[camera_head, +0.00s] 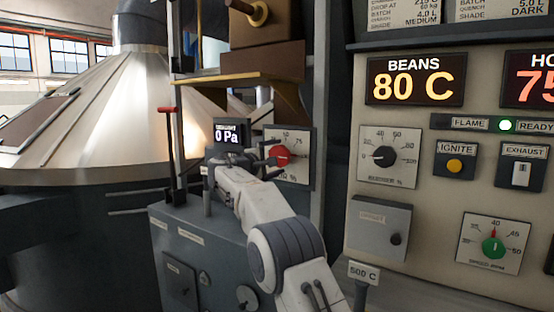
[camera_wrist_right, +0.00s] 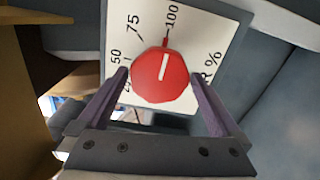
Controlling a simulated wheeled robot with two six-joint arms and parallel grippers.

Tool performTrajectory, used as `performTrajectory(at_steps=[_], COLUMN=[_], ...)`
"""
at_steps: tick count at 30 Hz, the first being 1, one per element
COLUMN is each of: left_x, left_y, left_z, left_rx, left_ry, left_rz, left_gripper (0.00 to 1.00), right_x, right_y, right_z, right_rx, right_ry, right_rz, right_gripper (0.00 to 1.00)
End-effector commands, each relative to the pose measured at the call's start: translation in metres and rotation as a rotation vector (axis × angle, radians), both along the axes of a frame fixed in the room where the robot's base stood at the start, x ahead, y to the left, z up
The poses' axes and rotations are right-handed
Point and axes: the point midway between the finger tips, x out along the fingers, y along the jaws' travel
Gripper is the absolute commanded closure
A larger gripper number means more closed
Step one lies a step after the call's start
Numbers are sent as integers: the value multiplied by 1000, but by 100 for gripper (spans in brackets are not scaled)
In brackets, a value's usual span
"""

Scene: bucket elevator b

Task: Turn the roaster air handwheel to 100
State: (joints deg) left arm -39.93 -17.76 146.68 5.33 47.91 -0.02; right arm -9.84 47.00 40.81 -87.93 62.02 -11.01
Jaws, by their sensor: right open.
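The roaster air handwheel is a red knob (camera_wrist_right: 161,76) on a white dial plate (camera_wrist_right: 222,22) marked 50, 75 and 100. In the right wrist view its red pointer tip and white line point at or very near the 100 mark. It also shows in the head view as a red knob (camera_head: 282,155), partly hidden by my gripper. My right gripper (camera_wrist_right: 160,78) is open, with one finger on each side of the knob and small gaps visible between them. My left gripper is not in view.
A small display (camera_head: 229,134) reading 0 Pa stands just left of the dial, close to my right wrist. A control panel (camera_head: 420,190) with a black-knob dial (camera_head: 385,157), a green-knob dial (camera_head: 493,246) and an ignite button (camera_head: 455,165) is at the right. A red-topped lever (camera_head: 168,110) stands left.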

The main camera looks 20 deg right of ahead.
Motion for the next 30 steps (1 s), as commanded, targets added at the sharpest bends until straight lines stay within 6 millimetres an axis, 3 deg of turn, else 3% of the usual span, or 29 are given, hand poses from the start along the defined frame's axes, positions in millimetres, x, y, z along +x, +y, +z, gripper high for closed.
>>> performTrajectory(at_steps=[7, 15, 30], left_x=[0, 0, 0], left_y=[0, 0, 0], left_z=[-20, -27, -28], left_rx=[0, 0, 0], left_ry=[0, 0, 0], left_rz=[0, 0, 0], left_gripper=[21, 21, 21], right_x=[-28, -55, -63], right_y=[37, 71, 80], right_z=[-2, 0, -2], right_rx=[0, 2, 12], right_ry=[-1, 0, 7], right_rz=[4, 2, 5], right_gripper=[0, 0, 0])
